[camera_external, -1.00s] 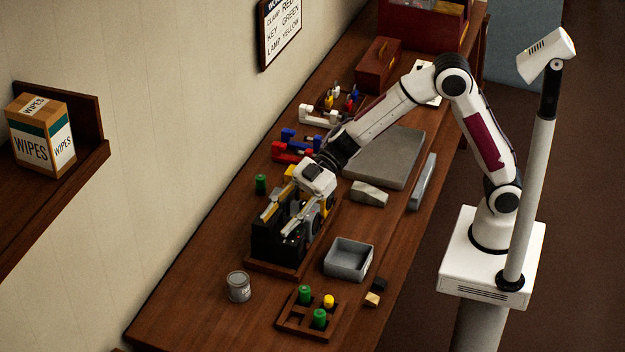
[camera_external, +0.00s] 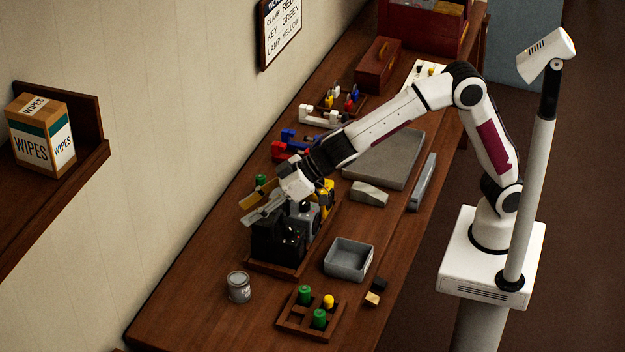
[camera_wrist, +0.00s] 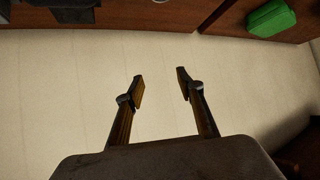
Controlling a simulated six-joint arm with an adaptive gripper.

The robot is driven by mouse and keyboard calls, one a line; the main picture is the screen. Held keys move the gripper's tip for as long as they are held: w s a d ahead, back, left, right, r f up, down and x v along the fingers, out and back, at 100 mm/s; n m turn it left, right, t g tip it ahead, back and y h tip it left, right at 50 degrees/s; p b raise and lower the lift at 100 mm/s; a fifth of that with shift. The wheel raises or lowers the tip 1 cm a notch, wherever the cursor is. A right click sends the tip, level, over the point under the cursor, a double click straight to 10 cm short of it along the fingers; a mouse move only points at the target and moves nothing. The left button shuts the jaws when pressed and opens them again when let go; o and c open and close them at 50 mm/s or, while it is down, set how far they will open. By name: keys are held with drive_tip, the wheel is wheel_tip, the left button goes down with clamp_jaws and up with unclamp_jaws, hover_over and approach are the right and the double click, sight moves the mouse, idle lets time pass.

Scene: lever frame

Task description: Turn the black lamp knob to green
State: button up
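The black lamp unit (camera_external: 278,242) stands on a wooden base on the bench, with small lights on its right face. I cannot make out its knob or the knob's setting. My gripper (camera_external: 243,214) is above and behind the unit in the outside view, with its two fingers spread and pointing left towards the wall. In the wrist view my gripper (camera_wrist: 161,84) is open, with nothing between the fingertips and the pale wall behind them. The black unit is not clearly identifiable in the wrist view.
A grey unit (camera_external: 304,218) and a yellow one (camera_external: 327,194) adjoin the black unit. A green cylinder (camera_external: 261,181) stands behind, close to my gripper. A can (camera_external: 238,287), grey bin (camera_external: 348,260) and wooden tray (camera_external: 283,323) stand in front.

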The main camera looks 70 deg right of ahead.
drive_tip(key=m, duration=0.1)
drive_tip(key=m+g+h, duration=0.5)
drive_tip(key=m+h, duration=0.1)
approach(290, 228)
drive_tip(key=f, duration=0.1)
drive_tip(key=shift+w, duration=0.2)
drive_tip(key=shift+f, duration=0.1)
drive_tip(key=shift+x, duration=3.9)
clamp_jaws()
